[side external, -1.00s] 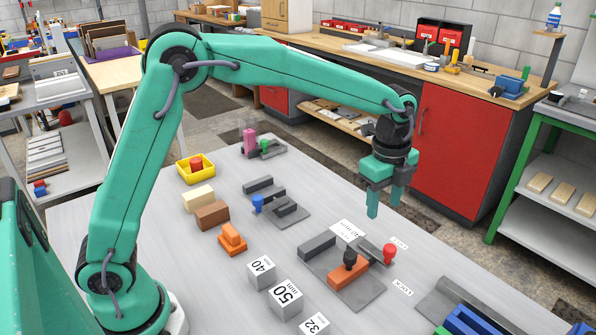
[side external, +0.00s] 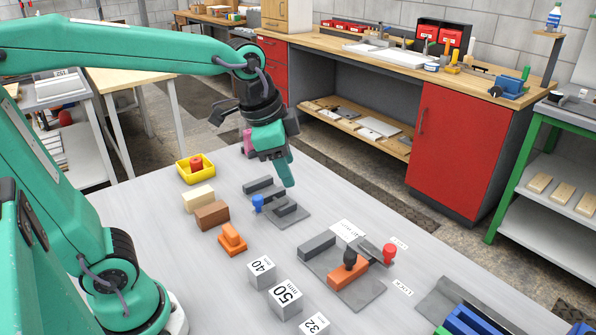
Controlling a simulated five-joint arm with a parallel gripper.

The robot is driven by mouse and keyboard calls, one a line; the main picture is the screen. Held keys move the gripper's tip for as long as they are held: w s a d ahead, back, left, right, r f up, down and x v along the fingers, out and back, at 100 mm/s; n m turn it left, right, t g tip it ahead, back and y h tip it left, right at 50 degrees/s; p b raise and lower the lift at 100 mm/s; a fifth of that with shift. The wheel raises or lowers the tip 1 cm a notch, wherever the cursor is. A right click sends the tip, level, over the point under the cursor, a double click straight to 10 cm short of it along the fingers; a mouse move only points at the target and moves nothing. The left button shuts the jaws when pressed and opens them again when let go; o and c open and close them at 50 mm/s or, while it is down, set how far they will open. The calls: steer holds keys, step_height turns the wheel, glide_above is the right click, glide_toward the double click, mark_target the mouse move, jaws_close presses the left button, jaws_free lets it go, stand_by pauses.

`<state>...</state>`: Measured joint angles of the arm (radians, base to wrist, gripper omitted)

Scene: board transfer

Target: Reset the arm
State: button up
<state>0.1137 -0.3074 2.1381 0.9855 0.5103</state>
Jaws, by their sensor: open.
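My teal gripper (side external: 287,180) is in the air above the far part of the grey table, in front of the pink piece. It is open, with nothing seen between its fingers, which overlap in this view. Its fingers point down and a little to the right, over the grey fixture with the blue knob (side external: 257,203).
A yellow tray (side external: 209,177) holds a red piece. Cream (side external: 199,199) and brown (side external: 212,215) blocks, an orange piece (side external: 232,238) and numbered cubes (side external: 285,297) stand on the table. A fixture with an orange block (side external: 346,276) is right of centre. The pink piece (side external: 248,139) is partly hidden.

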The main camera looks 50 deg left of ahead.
steer(key=s+a+f+n+t, duration=0.1)
steer(key=s+a+f+n, duration=0.1)
steer(key=s+n, duration=0.5)
steer(key=shift+s+a+f+t, duration=0.2)
steer(key=shift+s+a+t, duration=0.2)
steer(key=shift+s+a, duration=0.75)
steer(key=shift+s+d, duration=0.3)
